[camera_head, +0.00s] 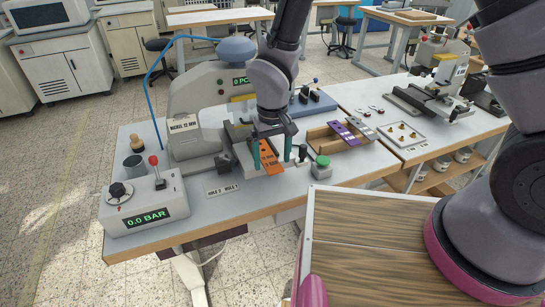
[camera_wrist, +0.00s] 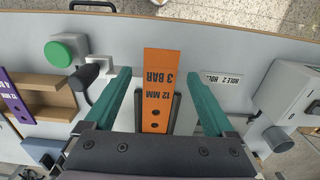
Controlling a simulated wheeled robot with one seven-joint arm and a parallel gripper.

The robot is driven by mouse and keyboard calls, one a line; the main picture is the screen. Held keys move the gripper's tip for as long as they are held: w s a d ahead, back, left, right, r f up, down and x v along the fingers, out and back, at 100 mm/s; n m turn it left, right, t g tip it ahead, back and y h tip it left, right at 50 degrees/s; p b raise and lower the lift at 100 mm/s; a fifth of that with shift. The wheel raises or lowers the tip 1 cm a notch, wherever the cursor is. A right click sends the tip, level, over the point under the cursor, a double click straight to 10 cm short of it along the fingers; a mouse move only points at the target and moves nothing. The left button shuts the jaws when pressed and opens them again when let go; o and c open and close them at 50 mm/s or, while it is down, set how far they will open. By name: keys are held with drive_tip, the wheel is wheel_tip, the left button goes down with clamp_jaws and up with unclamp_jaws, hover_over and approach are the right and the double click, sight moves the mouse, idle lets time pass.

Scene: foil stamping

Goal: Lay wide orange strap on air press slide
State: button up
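The wide orange strap (camera_head: 269,158), printed "12 MM 3 BAR" and with two holes, lies on the air press slide (camera_head: 240,135) at the front of the press. In the wrist view the strap (camera_wrist: 160,75) runs lengthwise between my fingers, with the dark edges of the slide (camera_wrist: 177,110) on both sides of its lower part. Its printed end sticks out past the slide. My gripper (camera_head: 272,150) is over the strap with its teal fingers spread wide. In the wrist view my gripper (camera_wrist: 160,82) shows a clear gap on each side of the strap.
A wooden tray (camera_head: 325,138) holding a purple strap (camera_head: 345,133) stands to the right. A green button (camera_head: 321,161) and a black-knobbed lever (camera_head: 302,153) are close by my fingers. The pressure box (camera_head: 146,207) reads 0.0 BAR at front left. A hole label (camera_head: 223,190) lies on the bench.

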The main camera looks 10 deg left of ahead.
drive_tip(key=shift+r, duration=0.1)
wheel_tip(320, 180, up, 11)
idle(0.6)
drive_tip(key=w+d+r+m+t+y, duration=0.15)
drive_tip(key=w+d+r, duration=0.25)
drive_tip(key=d+r, duration=0.4)
drive_tip(key=w+d+r+m+t, duration=0.1)
drive_tip(key=w+d+r+m, duration=0.25)
drive_tip(key=d+r, duration=0.35)
drive_tip(key=s+d+r+m+t, duration=0.2)
drive_tip(key=d+r, duration=0.4)
drive_tip(key=d, duration=0.3)
drive_tip(key=s+d+r+m+t, duration=0.2)
drive_tip(key=s+d+r, duration=0.3)
drive_tip(key=d, duration=0.5)
drive_tip(key=shift+d+r+m+t, duration=0.15)
drive_tip(key=shift+r+m+t, duration=0.2)
drive_tip(key=shift+r+m, duration=0.45)
drive_tip(key=shift+y, duration=0.25)
